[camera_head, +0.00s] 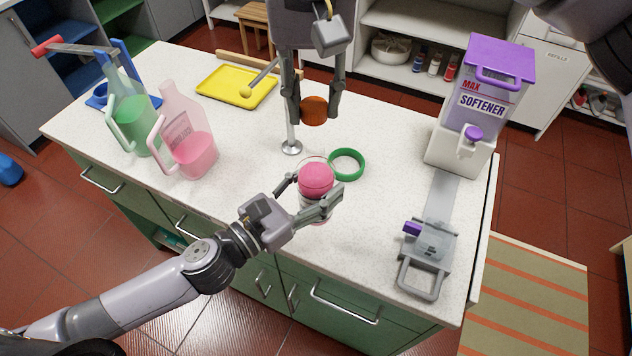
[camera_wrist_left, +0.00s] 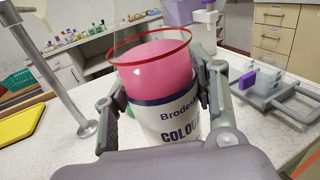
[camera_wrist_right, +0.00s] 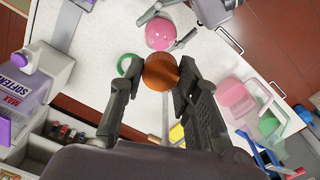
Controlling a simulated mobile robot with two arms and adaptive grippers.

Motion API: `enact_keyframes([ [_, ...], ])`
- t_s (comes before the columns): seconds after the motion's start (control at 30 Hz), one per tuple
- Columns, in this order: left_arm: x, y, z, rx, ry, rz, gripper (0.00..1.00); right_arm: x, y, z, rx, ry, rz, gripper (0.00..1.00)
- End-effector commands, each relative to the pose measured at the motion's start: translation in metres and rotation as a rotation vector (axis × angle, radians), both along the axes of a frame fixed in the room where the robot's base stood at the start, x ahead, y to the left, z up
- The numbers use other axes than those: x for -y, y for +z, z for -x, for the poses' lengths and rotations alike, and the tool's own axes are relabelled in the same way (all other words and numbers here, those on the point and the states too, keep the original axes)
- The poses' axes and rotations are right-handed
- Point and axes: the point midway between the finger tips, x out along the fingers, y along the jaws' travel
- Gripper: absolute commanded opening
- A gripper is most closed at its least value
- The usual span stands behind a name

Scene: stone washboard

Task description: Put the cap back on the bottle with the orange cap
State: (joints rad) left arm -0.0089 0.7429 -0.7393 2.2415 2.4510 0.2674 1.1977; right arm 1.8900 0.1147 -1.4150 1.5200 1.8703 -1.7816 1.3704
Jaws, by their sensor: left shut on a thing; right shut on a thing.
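The bottle (camera_head: 316,181) is a clear jar with pink contents, a red rim and a label reading "Brodes... COLOU...". My left gripper (camera_head: 312,201) is shut around its sides; the left wrist view shows the bottle (camera_wrist_left: 165,80) upright, its top uncovered. My right gripper (camera_head: 314,104) points down and is shut on the orange cap (camera_head: 314,111), a round orange-brown disc. The cap is above and behind the bottle, apart from it. In the right wrist view the cap (camera_wrist_right: 161,72) sits between both fingers, just below the bottle's pink top (camera_wrist_right: 160,33).
A green ring (camera_head: 347,164) lies right of the bottle. Pink (camera_head: 188,145) and green (camera_head: 134,120) jugs stand left, near a yellow tray (camera_head: 236,87). A metal post (camera_head: 291,147) stands behind. A softener dispenser (camera_head: 484,110) and grey metal device (camera_head: 430,245) stand right.

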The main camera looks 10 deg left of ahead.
Motion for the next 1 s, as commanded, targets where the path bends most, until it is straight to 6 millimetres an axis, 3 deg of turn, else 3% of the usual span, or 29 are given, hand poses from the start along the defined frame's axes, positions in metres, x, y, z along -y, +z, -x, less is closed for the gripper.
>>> enact_keyframes([
  [0.43, 0.000, 0.002, 0.000, 0.003, -0.001, 0.001, 0.00, 0.000, -0.003, 0.000, 0.000, -0.001, 0.001, 0.21],
  [0.8, 0.000, 0.002, 0.000, 0.003, -0.001, 0.001, 0.00, 0.001, -0.035, -0.001, 0.000, -0.002, 0.002, 0.21],
  [1.0, 0.000, 0.002, 0.000, 0.003, -0.001, 0.001, 0.00, 0.001, -0.040, -0.001, 0.000, -0.002, 0.000, 0.21],
])
